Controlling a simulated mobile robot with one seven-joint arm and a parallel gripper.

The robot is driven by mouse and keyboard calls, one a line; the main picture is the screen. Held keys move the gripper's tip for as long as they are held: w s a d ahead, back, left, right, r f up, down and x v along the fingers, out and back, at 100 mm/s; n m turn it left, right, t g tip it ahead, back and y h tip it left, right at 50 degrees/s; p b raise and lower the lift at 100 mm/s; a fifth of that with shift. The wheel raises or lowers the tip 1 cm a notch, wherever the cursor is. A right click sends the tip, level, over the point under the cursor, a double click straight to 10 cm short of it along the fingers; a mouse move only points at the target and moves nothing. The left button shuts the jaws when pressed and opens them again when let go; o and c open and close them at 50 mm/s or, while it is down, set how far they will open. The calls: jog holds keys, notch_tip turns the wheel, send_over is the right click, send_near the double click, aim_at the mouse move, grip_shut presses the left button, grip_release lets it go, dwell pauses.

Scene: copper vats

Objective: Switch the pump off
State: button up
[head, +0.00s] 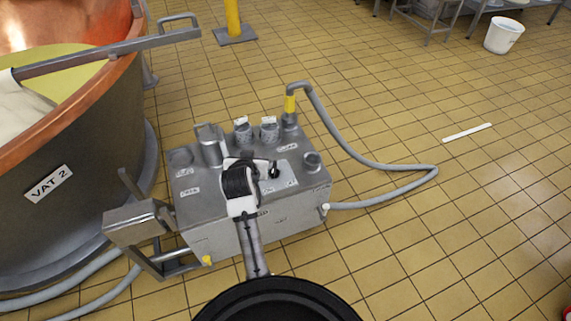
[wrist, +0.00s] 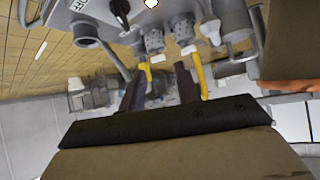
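The pump (head: 230,215) is a grey metal box on the floor beside the copper vat, with fittings and labels on top. A black rotary switch (head: 274,172) sits on a light plate on its top. In the wrist view the switch (wrist: 120,10) shows at the top edge, beside a label reading "OFF" (wrist: 82,6). Which way its pointer is set is not clear. My gripper (wrist: 159,70) has its two dark fingers apart with nothing held between them. In the head view my arm reaches over the pump, and its end is just left of the switch, hiding part of the top.
The copper vat (head: 75,125) labelled VAT 2 stands at left. A grey hose (head: 375,165) loops out right of the pump. A metal box on a stand (head: 140,222) adjoins its left side. A white bucket (head: 503,36) is far right. The tiled floor at right is mostly clear.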

aim_at(274, 167)
jog(key=s+d+f+m+g+h, duration=0.1)
jog(key=d+f+g, duration=0.1)
jog(key=d+f, duration=0.25)
jog(key=x, duration=1.2)
jog(key=shift+w+p, duration=0.35)
jog(key=shift+w, duration=0.05)
grip_shut()
